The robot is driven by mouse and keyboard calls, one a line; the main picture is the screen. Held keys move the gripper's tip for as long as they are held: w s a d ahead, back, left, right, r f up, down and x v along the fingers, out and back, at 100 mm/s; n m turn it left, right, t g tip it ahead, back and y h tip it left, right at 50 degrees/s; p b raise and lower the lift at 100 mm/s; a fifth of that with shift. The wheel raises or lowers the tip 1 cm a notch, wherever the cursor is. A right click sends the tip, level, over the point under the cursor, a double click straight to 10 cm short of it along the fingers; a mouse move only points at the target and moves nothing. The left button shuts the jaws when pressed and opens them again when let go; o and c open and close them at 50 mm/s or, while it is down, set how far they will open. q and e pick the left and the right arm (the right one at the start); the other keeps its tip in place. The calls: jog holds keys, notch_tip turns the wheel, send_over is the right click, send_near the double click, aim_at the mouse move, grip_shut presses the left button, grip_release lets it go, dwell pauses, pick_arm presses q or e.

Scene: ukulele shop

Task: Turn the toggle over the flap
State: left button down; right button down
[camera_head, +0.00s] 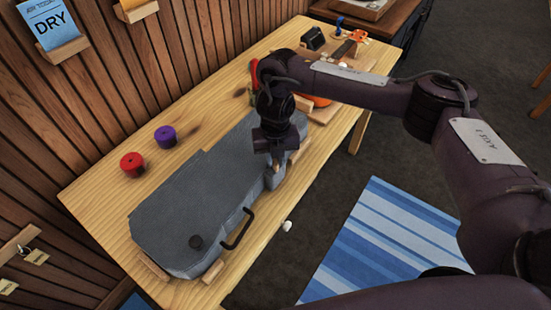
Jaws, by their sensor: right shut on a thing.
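A grey case (185,205) lies on the wooden table, with a dark carrying handle (238,229) on its near long side. My right gripper (276,160) points down at the narrow end of the case. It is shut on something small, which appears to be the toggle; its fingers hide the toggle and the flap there. My left gripper is not in view.
Red (132,164) and purple (165,136) rolls stand on the wooden table (95,190) behind the case, near the slatted wall. Several small items stand at the far end. A blue striped rug (385,245) lies on the floor. My right arm spans the right side.

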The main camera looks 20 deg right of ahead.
aim_at(275, 162)
jog(key=n+b, duration=0.1)
jog(key=n, duration=0.3)
jog(key=shift+n+b, duration=0.65)
jog(key=shift+n, duration=1.85)
jog(key=c, duration=1.4)
grip_release()
jog(key=shift+o, duration=0.2)
notch_tip(275, 162, up, 8)
jog(key=shift+f+p, duration=0.1)
jog(key=shift+p, duration=0.2)
